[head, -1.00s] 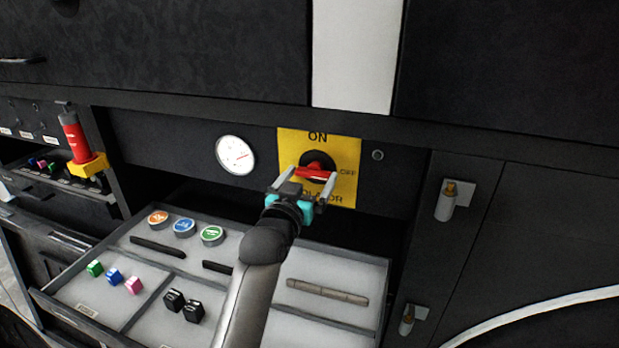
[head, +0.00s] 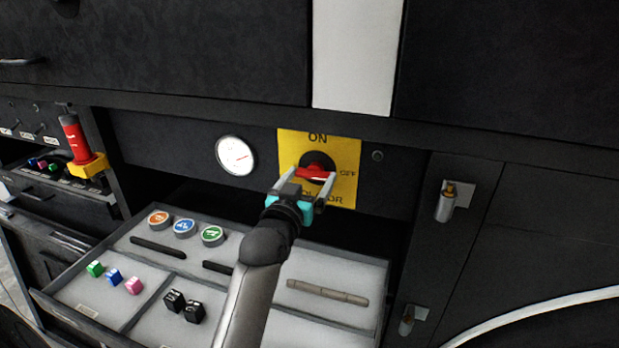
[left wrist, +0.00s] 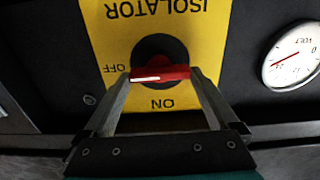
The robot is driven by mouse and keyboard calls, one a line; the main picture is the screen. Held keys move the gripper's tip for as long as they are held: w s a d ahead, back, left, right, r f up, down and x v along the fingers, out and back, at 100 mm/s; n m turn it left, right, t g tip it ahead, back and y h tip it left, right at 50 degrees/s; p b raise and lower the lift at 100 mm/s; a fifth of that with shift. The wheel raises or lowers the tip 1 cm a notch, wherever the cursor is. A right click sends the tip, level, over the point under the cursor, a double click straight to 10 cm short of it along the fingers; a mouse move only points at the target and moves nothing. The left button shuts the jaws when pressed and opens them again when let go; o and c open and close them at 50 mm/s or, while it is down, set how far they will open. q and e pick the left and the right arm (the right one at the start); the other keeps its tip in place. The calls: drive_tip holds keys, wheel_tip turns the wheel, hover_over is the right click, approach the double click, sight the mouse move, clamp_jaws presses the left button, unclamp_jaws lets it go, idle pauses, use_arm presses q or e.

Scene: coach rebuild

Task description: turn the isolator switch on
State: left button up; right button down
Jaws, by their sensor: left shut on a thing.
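The isolator switch is a red handle (head: 314,173) on a black round base, mounted on a yellow plate (head: 347,150) with ON at the top and OFF at the right. The handle lies roughly level, pointing toward the OFF side. My left gripper (head: 313,176) has one finger at each end of the handle and is shut on it. In the left wrist view the plate appears upside down, and the red handle (left wrist: 160,74) spans between the two fingertips. My right gripper is not in view.
A round white gauge (head: 235,155) is left of the plate. Below, an open drawer (head: 330,262) holds coloured discs, small blocks and bars under my left arm. A red extinguisher (head: 74,138) stands at the left. Metal latches (head: 447,203) are on the right door.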

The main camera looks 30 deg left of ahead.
use_arm(q)
drive_tip(key=n+p, duration=0.4)
drive_tip(key=shift+r, duration=0.2)
drive_tip(key=n+p, duration=0.3)
drive_tip(key=n, duration=0.1)
drive_tip(key=shift+a+n, duration=0.1)
drive_tip(key=shift+n, duration=0.2)
drive_tip(key=n+p, duration=0.1)
drive_tip(key=n, duration=0.3)
drive_tip(key=shift+f+n+p, duration=0.2)
drive_tip(key=shift+n+p, duration=0.1)
drive_tip(key=shift+p, duration=0.1)
drive_tip(key=shift+a+f+n+p, duration=0.1)
drive_tip(key=shift+n+p, duration=0.4)
drive_tip(key=shift+n, duration=1.7)
drive_tip(key=o, duration=1)
drive_tip(key=shift+s, duration=0.1)
drive_tip(key=b+v, duration=0.1)
drive_tip(key=v, duration=1.4)
drive_tip(key=shift+b, duration=0.4)
